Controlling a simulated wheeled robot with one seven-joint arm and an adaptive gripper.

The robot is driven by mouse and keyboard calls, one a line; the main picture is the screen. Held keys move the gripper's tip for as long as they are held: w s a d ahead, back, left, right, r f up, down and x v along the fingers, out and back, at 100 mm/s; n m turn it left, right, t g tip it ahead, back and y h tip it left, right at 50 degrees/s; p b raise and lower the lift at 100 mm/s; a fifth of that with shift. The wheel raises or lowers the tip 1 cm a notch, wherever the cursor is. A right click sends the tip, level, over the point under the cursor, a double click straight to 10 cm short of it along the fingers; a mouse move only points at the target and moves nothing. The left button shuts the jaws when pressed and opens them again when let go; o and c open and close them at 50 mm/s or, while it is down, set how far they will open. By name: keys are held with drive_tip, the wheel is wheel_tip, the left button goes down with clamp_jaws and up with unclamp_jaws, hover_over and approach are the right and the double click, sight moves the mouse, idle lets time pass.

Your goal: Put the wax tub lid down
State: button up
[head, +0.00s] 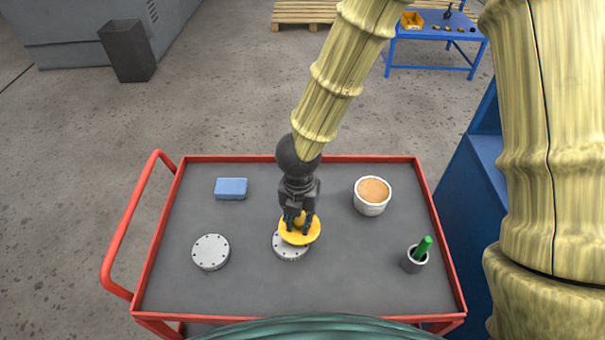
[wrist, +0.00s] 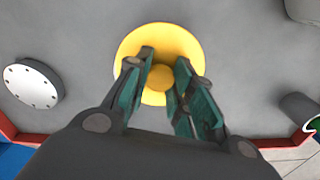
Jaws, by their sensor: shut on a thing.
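The wax tub lid (head: 313,235) is a round yellow disc with a knob on top. My gripper (head: 297,221) is shut on its knob from above, near the middle of the cart. In the wrist view, the lid (wrist: 185,42) lies under my fingers (wrist: 162,82), with the knob between them. The lid overlaps a grey bolted disc (head: 290,254) in the head view; I cannot tell if they touch. The white wax tub (head: 370,209) stands uncovered to the right, its orange wax showing.
The grey cart top (head: 330,285) has a red rim. It also holds a blue sponge (head: 231,188), another bolted disc (head: 211,252) at left and a grey cup with a green-handled tool (head: 415,260) at right. Bare cart surface lies between them.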

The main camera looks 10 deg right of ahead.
drive_tip(key=shift+w+d+r, duration=0.1)
drive_tip(key=shift+w+r, duration=0.05)
drive_tip(key=shift+w, duration=0.25)
drive_tip(key=w+d+p, duration=0.1)
drive_tip(key=w+p, duration=0.1)
drive_tip(key=w, duration=0.2)
drive_tip(key=w+d+f+p, duration=0.1)
drive_tip(key=w+d+p, duration=0.1)
drive_tip(key=w, duration=0.3)
drive_tip(key=w+d+p, duration=0.1)
drive_tip(key=w+p, duration=0.1)
drive_tip(key=w, duration=0.3)
drive_tip(key=shift+w+d+f, duration=0.15)
drive_tip(key=shift+d+f, duration=0.15)
drive_tip(key=shift+d, duration=0.1)
drive_tip(key=shift+f+p, duration=0.95)
drive_tip(key=shift+f, duration=0.8)
drive_tip(key=shift+f, duration=0.15)
drive_tip(key=o, duration=0.8)
wheel_tip(320, 180, up, 12)
drive_tip(key=b, duration=0.3)
drive_tip(key=shift+r+b, duration=0.2)
drive_tip(key=shift+b, duration=0.1)
